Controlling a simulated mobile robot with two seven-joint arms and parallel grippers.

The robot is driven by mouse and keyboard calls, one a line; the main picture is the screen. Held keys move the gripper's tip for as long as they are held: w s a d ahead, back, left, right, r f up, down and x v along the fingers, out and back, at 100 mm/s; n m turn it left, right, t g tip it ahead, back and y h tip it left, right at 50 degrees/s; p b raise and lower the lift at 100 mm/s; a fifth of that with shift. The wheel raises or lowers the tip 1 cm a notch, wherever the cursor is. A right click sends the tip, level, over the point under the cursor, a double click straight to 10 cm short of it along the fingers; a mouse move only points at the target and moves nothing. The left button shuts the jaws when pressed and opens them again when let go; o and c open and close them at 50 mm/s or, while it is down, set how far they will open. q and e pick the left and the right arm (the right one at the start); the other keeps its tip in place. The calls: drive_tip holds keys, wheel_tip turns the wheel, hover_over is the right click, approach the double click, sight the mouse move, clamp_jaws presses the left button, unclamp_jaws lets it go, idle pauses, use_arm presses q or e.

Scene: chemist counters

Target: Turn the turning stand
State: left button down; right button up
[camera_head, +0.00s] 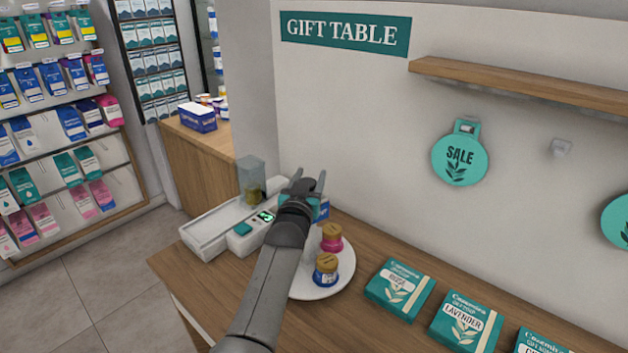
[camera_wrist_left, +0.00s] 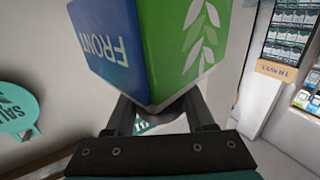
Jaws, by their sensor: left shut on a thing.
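A round white plate (camera_head: 335,283), which looks like the turning stand, lies on the wooden table. On it are a pink jar (camera_head: 331,241) and a blue jar (camera_head: 326,274), both with gold lids. My left arm covers its left part. My left gripper (camera_head: 309,181) is beyond the plate's far side, shut on a block with a blue face (camera_head: 324,208). In the left wrist view the block (camera_wrist_left: 150,45) fills the top, with its blue "FRONT" face and green leaf face meeting at an edge between the fingers. Whether it stands on the plate is hidden. My right gripper is not in view.
A white scale-like device (camera_head: 215,228) with a green display stands left of my gripper, with a clear container (camera_head: 251,172) behind. Several teal packets, one marked LAVENDER (camera_head: 466,321), lie at the right. A wall (camera_head: 350,110) rises behind the table; a wooden shelf (camera_head: 520,82) juts out above.

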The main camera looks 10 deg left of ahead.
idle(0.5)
use_arm(q)
drive_tip(key=shift+c, duration=1.4)
unclamp_jaws()
drive_tip(key=shift+s, duration=0.15)
drive_tip(key=shift+s, duration=0.65)
drive_tip(key=s+p, duration=0.2)
drive_tip(key=s, duration=1.1)
drive_tip(key=shift+s+a, duration=0.3)
drive_tip(key=shift+a, duration=0.1)
